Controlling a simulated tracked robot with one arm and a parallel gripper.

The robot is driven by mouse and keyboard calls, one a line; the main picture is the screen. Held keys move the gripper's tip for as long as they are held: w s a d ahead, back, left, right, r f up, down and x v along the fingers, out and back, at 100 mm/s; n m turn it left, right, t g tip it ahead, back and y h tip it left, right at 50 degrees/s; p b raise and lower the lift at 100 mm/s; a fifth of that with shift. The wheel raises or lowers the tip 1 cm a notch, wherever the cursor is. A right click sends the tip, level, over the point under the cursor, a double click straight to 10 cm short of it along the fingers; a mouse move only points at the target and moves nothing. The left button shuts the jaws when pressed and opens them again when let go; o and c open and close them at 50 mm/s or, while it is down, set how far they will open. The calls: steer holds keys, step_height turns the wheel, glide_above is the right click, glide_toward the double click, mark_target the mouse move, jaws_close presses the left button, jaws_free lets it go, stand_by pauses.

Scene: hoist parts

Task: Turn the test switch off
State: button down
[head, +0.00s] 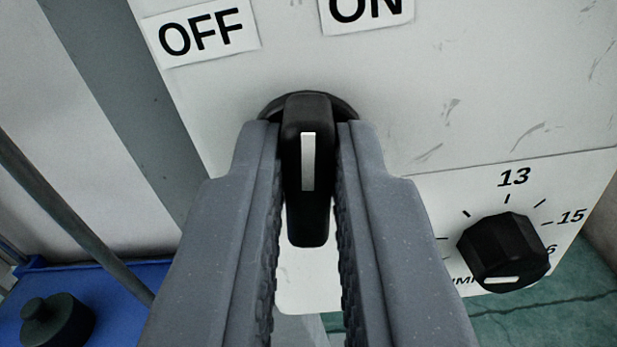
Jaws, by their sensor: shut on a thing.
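The test switch (309,218) is a black rotary handle with a white line on its face, mounted on a white panel in the head view. Its handle stands lengthwise between the two grey fingers of my gripper (308,150). The fingers are shut on the handle near its upper part. Above it are an OFF label (201,36) at upper left and an ON label (364,10) at the top. In the picture the white line points up, between the two labels and tilted toward neither clearly. The fingers hide the sides of the handle and part of its round base.
A black dial knob (503,252) with numbers around it sits on the panel at lower right. A grey rod (70,215) runs diagonally at left. A blue surface (75,290) with a dark round knob (57,321) lies at lower left. Green floor (560,320) shows below.

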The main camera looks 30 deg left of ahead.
steer(key=n+b, duration=0.5)
steer(key=shift+a+f, duration=0.15)
steer(key=shift+f, duration=0.15)
steer(key=shift+r+n+b, duration=0.15)
steer(key=shift+n+b, duration=1)
steer(key=shift+n, duration=0.25)
steer(key=shift+a, duration=0.1)
steer(key=c, duration=1.5)
jaws_free()
steer(key=shift+o, duration=0.2)
steer(key=shift+s, duration=0.1)
steer(key=v, duration=1.3)
steer(key=shift+s, duration=0.35)
